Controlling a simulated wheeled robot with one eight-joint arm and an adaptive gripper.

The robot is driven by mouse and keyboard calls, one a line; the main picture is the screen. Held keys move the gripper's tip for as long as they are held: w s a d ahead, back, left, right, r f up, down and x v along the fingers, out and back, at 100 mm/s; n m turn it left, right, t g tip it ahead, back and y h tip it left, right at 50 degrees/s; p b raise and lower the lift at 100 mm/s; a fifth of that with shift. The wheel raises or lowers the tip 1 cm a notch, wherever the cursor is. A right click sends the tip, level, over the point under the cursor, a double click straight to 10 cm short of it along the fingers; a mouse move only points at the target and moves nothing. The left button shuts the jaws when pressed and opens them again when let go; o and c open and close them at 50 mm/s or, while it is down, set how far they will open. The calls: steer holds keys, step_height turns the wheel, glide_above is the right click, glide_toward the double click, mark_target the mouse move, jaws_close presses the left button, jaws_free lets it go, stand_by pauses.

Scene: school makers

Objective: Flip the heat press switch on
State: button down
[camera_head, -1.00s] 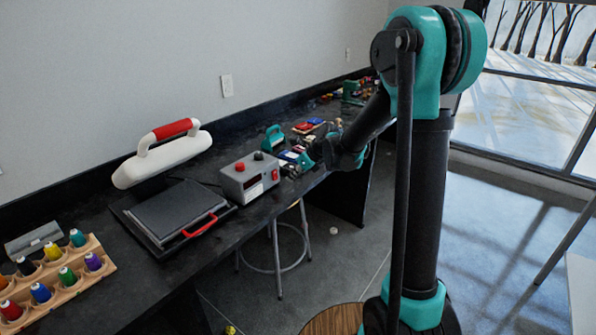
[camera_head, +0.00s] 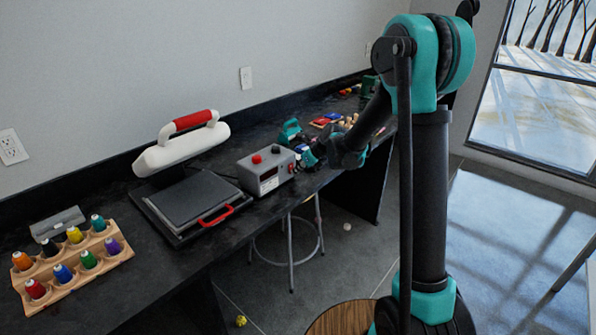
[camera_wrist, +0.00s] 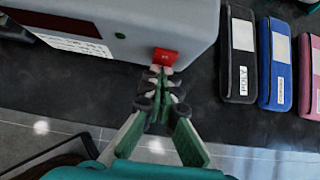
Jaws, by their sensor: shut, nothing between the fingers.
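The heat press (camera_head: 190,200) has a white upper arm with a red handle, a dark plate and a red front handle. Its grey control box (camera_head: 266,173) stands to its right with red and black knobs on top. In the wrist view the box (camera_wrist: 190,22) shows a red switch (camera_wrist: 165,57) low on the face toward me. My gripper (camera_wrist: 161,82) is shut and empty, with its fingertips right at the red switch, seemingly touching it or nearly so. In the head view my gripper (camera_head: 303,156) is at the right side of the box, its tips partly hidden.
Black, blue and pink labelled cases (camera_wrist: 238,55) lie right of the box in the wrist view. A wooden rack (camera_head: 75,268) of thread spools stands at the left end of the black bench. A stool (camera_head: 290,240) is below the bench edge.

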steer(key=shift+w+a+f+t+y, duration=0.15)
steer(key=shift+f+t+y, duration=0.1)
steer(key=shift+t+y, duration=0.2)
steer(key=shift+a+r, duration=0.1)
